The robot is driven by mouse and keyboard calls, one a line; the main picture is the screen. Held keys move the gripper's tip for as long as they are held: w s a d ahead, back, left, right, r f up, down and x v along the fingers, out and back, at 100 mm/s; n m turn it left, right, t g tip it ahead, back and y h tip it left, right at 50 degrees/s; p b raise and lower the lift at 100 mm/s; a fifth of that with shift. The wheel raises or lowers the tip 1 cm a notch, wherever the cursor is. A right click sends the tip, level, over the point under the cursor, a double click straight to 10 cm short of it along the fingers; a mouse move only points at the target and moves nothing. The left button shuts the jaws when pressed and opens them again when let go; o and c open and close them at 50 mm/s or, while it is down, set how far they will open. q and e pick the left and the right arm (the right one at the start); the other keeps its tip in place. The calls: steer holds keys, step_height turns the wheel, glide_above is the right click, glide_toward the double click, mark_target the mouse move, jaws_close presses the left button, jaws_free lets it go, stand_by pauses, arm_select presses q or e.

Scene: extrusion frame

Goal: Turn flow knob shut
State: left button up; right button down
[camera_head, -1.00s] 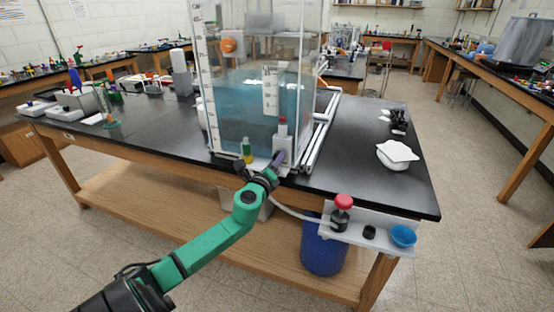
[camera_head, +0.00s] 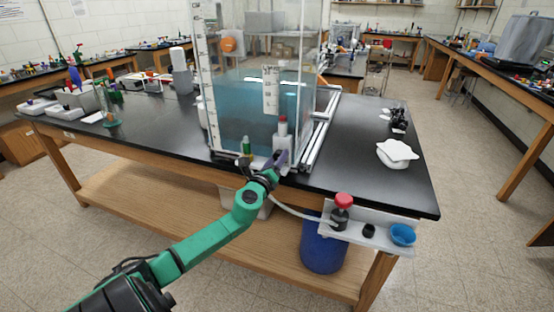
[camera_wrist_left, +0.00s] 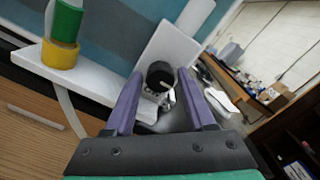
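The black round knob (camera_wrist_left: 160,75) is in the left wrist view, in front of a white upright plate (camera_wrist_left: 172,48). The purple fingers of my left gripper (camera_wrist_left: 159,88) stand open on either side of it, with a visible gap at each side. In the head view my left gripper (camera_head: 277,160) is at the front lower corner of the clear tank (camera_head: 240,115), by a white block with a red top (camera_head: 282,138). The knob is hard to make out there. My right gripper is in neither view.
A green and yellow cylinder (camera_head: 246,148) stands left of the gripper. A blue bin (camera_head: 322,248) stands below. The tabletop right of the tank is mostly clear.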

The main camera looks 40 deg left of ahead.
arm_select(q)
steer(key=shift+o, duration=0.4)
steer(key=b+v, duration=0.1)
steer(key=v, duration=1.3)
steer(key=shift+s+b, duration=0.25)
steer(key=shift+b, duration=0.1)
steer(key=shift+d, duration=0.1)
